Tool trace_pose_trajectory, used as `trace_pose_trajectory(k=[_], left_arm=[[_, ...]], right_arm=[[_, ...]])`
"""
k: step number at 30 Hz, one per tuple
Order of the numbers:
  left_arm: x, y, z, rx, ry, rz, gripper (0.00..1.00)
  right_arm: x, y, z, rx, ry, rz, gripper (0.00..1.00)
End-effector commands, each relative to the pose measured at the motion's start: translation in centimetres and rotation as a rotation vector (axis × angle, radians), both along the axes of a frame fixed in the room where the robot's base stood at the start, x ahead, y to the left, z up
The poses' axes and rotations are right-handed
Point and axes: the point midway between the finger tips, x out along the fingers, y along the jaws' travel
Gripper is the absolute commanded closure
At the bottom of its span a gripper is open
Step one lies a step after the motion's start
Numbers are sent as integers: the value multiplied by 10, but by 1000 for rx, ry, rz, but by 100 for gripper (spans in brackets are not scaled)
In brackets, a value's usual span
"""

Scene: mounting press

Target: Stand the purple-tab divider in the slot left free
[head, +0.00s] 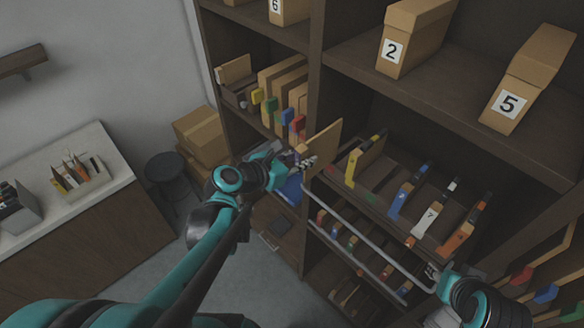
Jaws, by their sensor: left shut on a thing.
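My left gripper (304,164) is shut on a tan divider (323,142) and holds it tilted in front of the shelf, left of the pull-out rack. A small purplish patch shows at the divider's lower left edge, partly hidden by the fingers. The dark rack (377,180) holds upright dividers with a yellow tab (351,168), a blue tab (403,193), a white tab (428,222) and an orange tab (460,237). A wider gap lies between the yellow and blue ones. My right gripper (434,272) is at the right end of a metal rail; its fingers are too small to read.
The metal rail (367,240) runs in front of the rack. A shelf post (312,90) stands behind the held divider. Boxes marked 2 (408,38) and 5 (528,80) sit above. More tabbed dividers stand in the left bay and below. A stool (165,167) is left.

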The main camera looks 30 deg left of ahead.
Motion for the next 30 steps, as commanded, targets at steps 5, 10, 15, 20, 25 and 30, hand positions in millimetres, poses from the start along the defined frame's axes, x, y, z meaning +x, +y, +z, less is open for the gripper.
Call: trace_pose_trajectory(k=[5,10,15,20,25,30], left_arm=[[24,-10,-1,0,0,-3,100],[47,-17,-1,0,0,-2,100],[69,-26,-1,0,0,-2,100],[90,-33,-1,0,0,-2,100],[110,-40,-1,1,0,-1,100],[123,-45,-1,0,1,-1,100]], right_arm=[[0,0,-7,0,0,0,60],[0,0,-12,0,0,0,60],[0,0,-16,0,0,0,60],[0,0,-20,0,0,0,60],[0,0,-23,0,0,0,60],[0,0,-24,0,0,0,60]])
